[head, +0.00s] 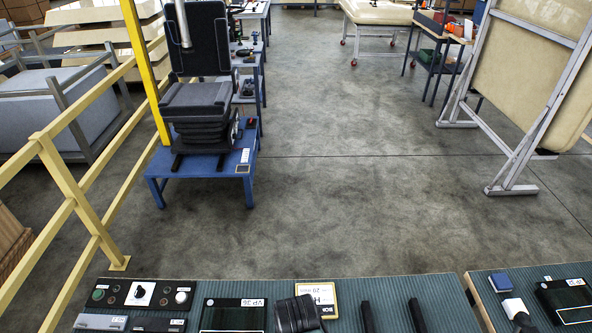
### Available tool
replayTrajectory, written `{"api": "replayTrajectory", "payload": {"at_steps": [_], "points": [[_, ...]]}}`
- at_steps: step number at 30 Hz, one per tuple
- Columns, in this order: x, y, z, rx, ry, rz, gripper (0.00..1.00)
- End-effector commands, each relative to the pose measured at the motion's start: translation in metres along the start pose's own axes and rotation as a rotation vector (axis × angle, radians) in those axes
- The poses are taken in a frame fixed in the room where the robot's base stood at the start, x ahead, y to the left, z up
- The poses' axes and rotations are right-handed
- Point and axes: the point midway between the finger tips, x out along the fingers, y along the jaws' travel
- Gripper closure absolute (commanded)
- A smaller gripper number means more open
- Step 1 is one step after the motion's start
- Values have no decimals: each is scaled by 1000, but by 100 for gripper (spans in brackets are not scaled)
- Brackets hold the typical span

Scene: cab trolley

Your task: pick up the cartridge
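I cannot pick out the cartridge with certainty. A black ribbed block (297,314) lies on the near trolley top at the bottom middle, beside a yellow-edged label card (319,298). Two black bars (368,317) stand or lie to its right, cut off by the lower edge. A small white and dark item (244,160) lies on the front right corner of the blue stand, too small to identify. My gripper is not in view.
The near trolley (445,290) also bears a button panel (140,294) and a dark display (233,314). A second surface adjoins at right. A seat rests on the blue stand (200,164). Yellow railing (62,170) runs left; a panel frame (520,165) stands right. Middle floor is clear.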

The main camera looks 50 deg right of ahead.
Motion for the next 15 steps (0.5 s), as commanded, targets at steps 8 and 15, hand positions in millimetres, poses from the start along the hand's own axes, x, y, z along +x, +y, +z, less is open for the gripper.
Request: {"api": "replayTrajectory", "payload": {"at_steps": [8, 15], "points": [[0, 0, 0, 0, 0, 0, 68], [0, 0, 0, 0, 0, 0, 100]]}}
